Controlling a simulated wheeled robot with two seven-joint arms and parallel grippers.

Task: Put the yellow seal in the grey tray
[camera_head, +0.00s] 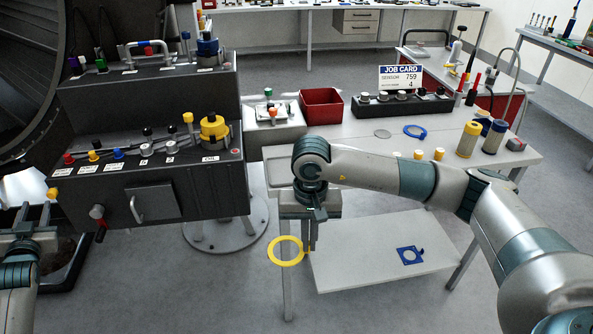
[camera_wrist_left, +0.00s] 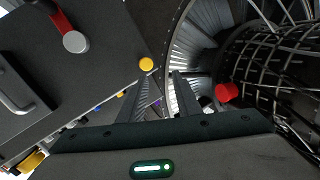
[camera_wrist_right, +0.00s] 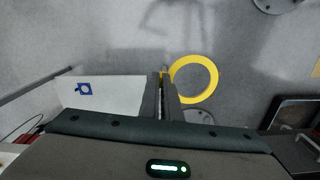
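The yellow seal (camera_head: 287,251) is a flat ring with a small tab. My right gripper (camera_head: 314,240) is shut on the tab, and the ring hangs in the air in front of the table's edge. In the right wrist view the seal (camera_wrist_right: 213,78) sticks out to the right of the fingertips (camera_wrist_right: 162,78). A shallow, pale grey tray (camera_head: 278,172) seems to lie on the table's left front part. My right forearm and wrist hide much of it. My left gripper (camera_wrist_left: 155,90) is open and empty, near the black panel and the engine; it also shows at the head view's left edge (camera_head: 27,222).
The black control panel (camera_head: 145,190) stands left of the table. A red bin (camera_head: 322,106), a job card (camera_head: 400,78), a blue ring (camera_head: 415,131) and yellow-capped cylinders (camera_head: 468,139) are on the table. A blue square part (camera_head: 410,255) lies on the lower shelf (camera_head: 365,270).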

